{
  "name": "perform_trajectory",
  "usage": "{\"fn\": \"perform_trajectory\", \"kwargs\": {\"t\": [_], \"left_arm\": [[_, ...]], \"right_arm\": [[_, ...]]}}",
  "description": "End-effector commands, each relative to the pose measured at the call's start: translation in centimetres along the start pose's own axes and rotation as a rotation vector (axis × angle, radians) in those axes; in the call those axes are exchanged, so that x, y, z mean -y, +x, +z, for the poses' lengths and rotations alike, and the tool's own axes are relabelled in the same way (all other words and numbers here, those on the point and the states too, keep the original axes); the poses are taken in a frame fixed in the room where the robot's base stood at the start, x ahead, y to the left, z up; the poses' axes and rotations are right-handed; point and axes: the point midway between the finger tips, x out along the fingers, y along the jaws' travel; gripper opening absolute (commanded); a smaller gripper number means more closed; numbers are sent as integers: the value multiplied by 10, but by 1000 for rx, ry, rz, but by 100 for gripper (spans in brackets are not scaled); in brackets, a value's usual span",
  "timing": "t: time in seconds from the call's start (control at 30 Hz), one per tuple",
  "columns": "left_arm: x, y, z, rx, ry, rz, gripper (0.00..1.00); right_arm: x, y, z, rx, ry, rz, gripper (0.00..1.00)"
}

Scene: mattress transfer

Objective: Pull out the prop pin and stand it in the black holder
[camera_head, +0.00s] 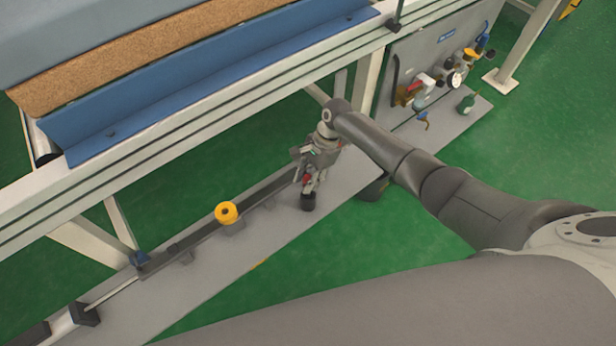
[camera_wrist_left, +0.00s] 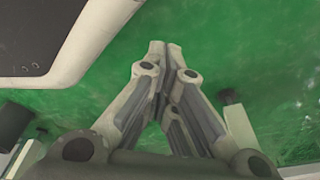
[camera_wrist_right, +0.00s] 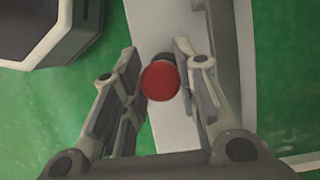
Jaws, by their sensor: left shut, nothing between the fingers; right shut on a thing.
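The prop pin shows as a red knob (camera_head: 306,178) between the fingers of my right gripper (camera_head: 308,186); the red knob (camera_wrist_right: 160,81) also faces the right wrist view. My right gripper is shut on the pin. The black holder (camera_head: 308,202) stands on the grey floor plate just below the fingers, and a bit of black (camera_wrist_right: 163,58) shows behind the knob. The pin's shaft is hidden, so I cannot tell whether it sits in the holder. My left gripper (camera_wrist_left: 165,50) is shut and empty over the green floor, outside the head view.
A yellow round knob (camera_head: 227,212) stands by the dark rail on the grey plate (camera_head: 215,275). The white conveyor frame (camera_head: 190,118) with a blue edge runs behind. A valve panel (camera_head: 440,50) and a green bottle (camera_head: 466,104) are at the upper right.

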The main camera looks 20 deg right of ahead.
Motion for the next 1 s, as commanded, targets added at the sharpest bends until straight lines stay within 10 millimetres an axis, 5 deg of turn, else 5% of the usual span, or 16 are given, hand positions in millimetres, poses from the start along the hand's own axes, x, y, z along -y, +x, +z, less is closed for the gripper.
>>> {"fn": "perform_trajectory", "kwargs": {"t": [1.0], "left_arm": [[8,-13,-23,-14,-1,-11,0]], "right_arm": [[0,12,-5,1,0,-1,0]]}}
